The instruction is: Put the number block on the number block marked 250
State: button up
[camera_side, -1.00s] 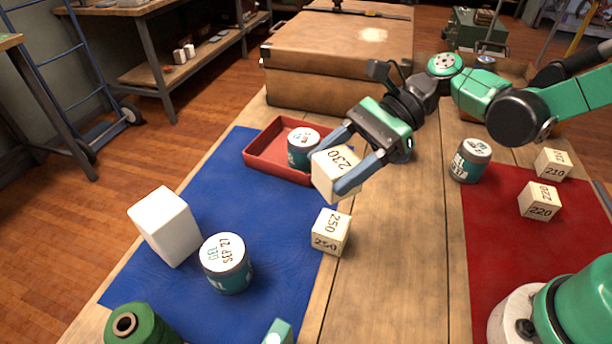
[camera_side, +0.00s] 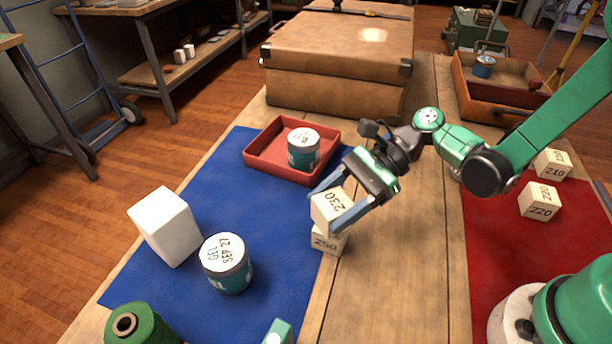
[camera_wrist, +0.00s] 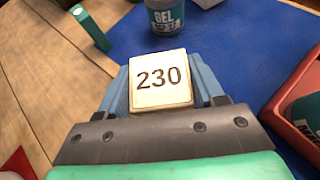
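A pale wooden number block marked 230 (camera_side: 328,206) is between the fingers of my gripper (camera_side: 334,212). The block marked 250 (camera_side: 327,241) stands directly below it, at the edge of the blue mat. The 230 block appears to sit on or just above the 250 block; I cannot tell if they touch. In the wrist view the 230 block (camera_wrist: 160,80) shows its printed face between the two blue fingers (camera_wrist: 162,88), which are shut on it. The 250 block is hidden there.
A red tray (camera_side: 262,164) with a tin (camera_side: 303,150) stands behind on the blue mat (camera_side: 215,175). A white block (camera_side: 166,228), a gel tin (camera_side: 226,264) and green spool (camera_side: 140,328) are at left. Blocks 210 (camera_side: 552,164) and 220 (camera_side: 540,202) are on the red mat (camera_side: 500,250).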

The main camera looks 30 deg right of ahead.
jog(key=o, duration=0.4)
jog(key=shift+o, duration=0.2)
jog(key=s+d+r+n+t+h, duration=0.1)
jog(key=d+r+n+t+h, duration=0.2)
jog(key=d+n+h, duration=0.3)
jog(key=s+d+r+n+t+h, duration=0.1)
jog(key=d+r+n+t+h, duration=0.3)
jog(key=d+n, duration=0.5)
jog(key=n+h, duration=0.2)
jog(key=n, duration=0.1)
jog(key=shift+r, duration=0.3)
jog(key=shift+o, duration=0.2)
